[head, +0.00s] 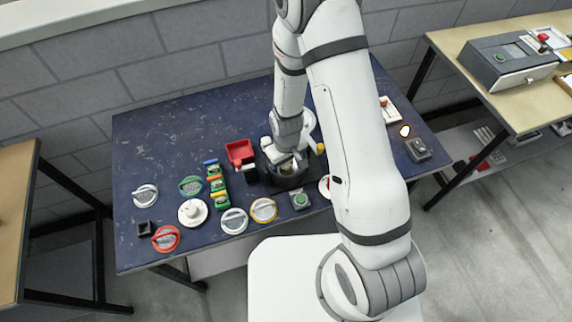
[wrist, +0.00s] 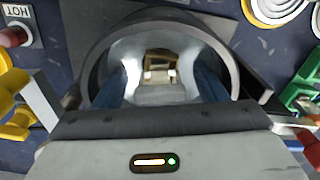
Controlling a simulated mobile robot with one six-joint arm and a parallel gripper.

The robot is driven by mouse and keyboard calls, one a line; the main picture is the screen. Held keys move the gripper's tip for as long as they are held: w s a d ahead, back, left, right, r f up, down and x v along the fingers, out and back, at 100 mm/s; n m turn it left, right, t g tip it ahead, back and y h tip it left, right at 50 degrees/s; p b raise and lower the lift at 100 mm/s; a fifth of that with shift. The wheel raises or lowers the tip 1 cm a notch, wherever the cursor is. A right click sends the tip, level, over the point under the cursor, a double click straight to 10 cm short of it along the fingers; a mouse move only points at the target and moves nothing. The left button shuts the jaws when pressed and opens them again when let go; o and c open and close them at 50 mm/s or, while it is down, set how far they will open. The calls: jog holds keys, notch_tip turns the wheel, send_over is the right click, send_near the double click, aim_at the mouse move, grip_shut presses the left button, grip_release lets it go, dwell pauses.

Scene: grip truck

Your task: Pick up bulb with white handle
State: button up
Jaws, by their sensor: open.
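My gripper (head: 288,163) is low over a dark round holder (head: 287,180) in the middle of the blue table. In the wrist view a shiny, mirror-like dome (wrist: 165,65) inside a dark ring (wrist: 92,65) lies straight ahead, close to the gripper. I cannot tell whether this is the bulb; no white handle shows on it. My gripper is open, but its fingertips are hard to make out.
A red bin (head: 240,151), green and yellow blocks (head: 215,182) and several round dials crowd the left. A white knob on a disc (head: 193,211) stands among them. The far left tabletop is clear.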

jog(key=shift+c, duration=0.4)
jog(key=c, duration=1)
jog(key=shift+r, duration=0.2)
